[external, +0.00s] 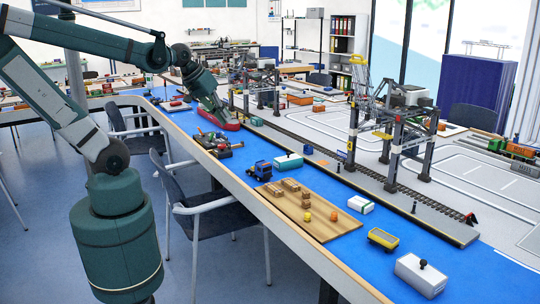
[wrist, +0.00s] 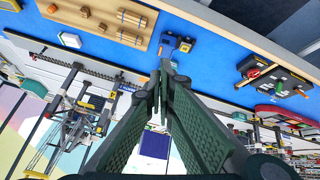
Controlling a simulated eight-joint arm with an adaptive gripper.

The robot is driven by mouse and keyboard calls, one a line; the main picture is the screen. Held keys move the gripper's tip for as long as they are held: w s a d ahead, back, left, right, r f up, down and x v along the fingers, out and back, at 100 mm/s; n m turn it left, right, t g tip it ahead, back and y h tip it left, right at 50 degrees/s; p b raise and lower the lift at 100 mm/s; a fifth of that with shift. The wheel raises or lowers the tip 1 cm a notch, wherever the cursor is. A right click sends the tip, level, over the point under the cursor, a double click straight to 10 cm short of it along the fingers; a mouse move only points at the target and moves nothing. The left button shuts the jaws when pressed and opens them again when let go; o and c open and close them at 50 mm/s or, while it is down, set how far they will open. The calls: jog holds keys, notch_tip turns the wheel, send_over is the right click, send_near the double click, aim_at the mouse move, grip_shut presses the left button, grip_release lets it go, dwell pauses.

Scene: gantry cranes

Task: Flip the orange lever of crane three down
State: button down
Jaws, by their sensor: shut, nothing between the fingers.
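A grey gantry crane (external: 395,115) with a yellow ladder stands over the rail track on the right. It also shows at the left of the wrist view (wrist: 75,118), turned over. Another gantry crane (external: 262,85) stands further back, near the middle. I cannot read which crane is number three. A small orange-yellow part shows on the nearer crane's side, but I cannot tell if it is the lever. My gripper (external: 217,120) is shut and empty, low over the table's far left part, apart from the nearer crane. Its dark green fingers meet in the wrist view (wrist: 161,72).
A red boat hull (wrist: 277,114) lies near my gripper. A blue truck (external: 262,169), a wooden board (external: 318,230) with small blocks, a yellow wagon (external: 383,238) and a white box (external: 420,274) line the table's front. Bare blue surface lies between them.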

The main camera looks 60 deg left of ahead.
jog(key=w+a+f+n, duration=0.1)
jog(key=w+a+n, duration=0.4)
jog(key=a, duration=0.4)
jog(key=w+a+n, duration=0.5)
jog(key=a, duration=0.3)
jog(key=w+a+f+n, duration=0.15)
jog(key=a+n, duration=0.25)
jog(key=a, duration=0.5)
jog(key=w+a+f+n, duration=0.1)
jog(key=a+f+n, duration=0.25)
jog(key=a, duration=0.65)
jog(key=s+a+f+n, duration=0.2)
jog(key=a+f+n, duration=0.2)
jog(key=a, duration=0.5)
jog(key=s+a+f+n, duration=0.2)
jog(key=a+f+n, duration=0.15)
jog(key=a, duration=0.55)
jog(key=s+a+f+n, duration=0.3)
jog(key=s+a, duration=0.2)
jog(key=a, duration=0.1)
jog(key=s+a+f+n+t, duration=0.1)
jog(key=s+a+f+n, duration=0.2)
jog(key=s+a, duration=0.3)
jog(key=shift+s+a+f+n+t+p, duration=0.15)
jog(key=shift+s+a+n+t+p, duration=0.2)
jog(key=shift+n, duration=0.25)
jog(key=shift+w, duration=0.1)
